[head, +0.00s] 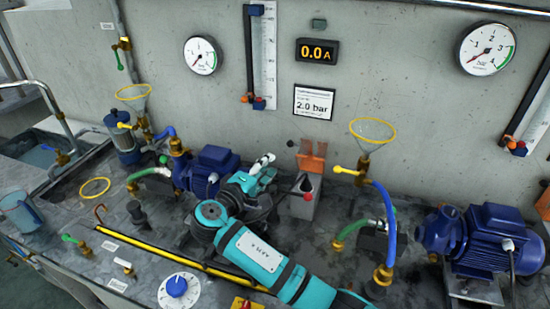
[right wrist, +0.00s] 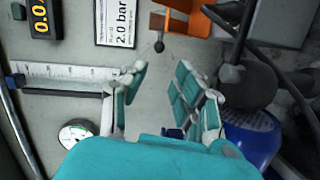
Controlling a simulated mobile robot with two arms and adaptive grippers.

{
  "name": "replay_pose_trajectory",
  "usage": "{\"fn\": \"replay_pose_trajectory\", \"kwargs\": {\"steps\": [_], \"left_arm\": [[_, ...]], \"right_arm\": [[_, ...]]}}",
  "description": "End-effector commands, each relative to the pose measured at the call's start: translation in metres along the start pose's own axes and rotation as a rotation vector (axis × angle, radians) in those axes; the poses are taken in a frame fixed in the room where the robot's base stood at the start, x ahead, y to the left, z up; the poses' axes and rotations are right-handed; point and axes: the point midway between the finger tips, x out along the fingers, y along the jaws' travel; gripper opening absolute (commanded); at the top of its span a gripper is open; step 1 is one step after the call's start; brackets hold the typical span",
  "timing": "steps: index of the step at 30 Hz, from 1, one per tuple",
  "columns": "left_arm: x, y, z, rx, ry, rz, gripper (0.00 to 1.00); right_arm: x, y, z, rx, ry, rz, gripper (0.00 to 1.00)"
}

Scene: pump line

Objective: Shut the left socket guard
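The left socket guard (head: 312,155) is an orange flap standing raised above a grey socket box (head: 303,203) against the wall, with a dark ball knob (head: 291,143) at its upper left. In the right wrist view the guard (right wrist: 212,18) is at the top, cut off by the frame, with its ball knob (right wrist: 159,47) near my gripper. My right gripper (head: 259,172) is left of the box, in front of the blue pump motor, apart from the guard. The right wrist view shows its fingers (right wrist: 163,84) spread with nothing between them. My left gripper is not in view.
A blue motor (head: 212,165) stands left of the socket box. Another orange guard (head: 543,204) is at the right edge.

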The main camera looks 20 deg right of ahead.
Motion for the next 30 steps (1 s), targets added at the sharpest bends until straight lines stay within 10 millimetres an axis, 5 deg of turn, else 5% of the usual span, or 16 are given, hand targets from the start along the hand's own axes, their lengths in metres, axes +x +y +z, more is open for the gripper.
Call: {"fn": "replay_pose_trajectory", "kwargs": {"steps": [11,15,19,30], "left_arm": [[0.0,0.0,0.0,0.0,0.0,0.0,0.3],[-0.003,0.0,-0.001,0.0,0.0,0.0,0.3],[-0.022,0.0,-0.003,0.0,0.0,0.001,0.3],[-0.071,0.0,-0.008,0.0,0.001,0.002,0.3]], "right_arm": [[-0.011,0.0,0.0,0.001,0.0,0.0,0.3],[-0.011,0.004,0.0,0.001,0.0,0.001,0.16],[-0.013,0.022,-0.003,0.001,0.0,0.001,0.0],[-0.017,0.071,-0.01,0.001,0.0,0.001,0.0]]}}
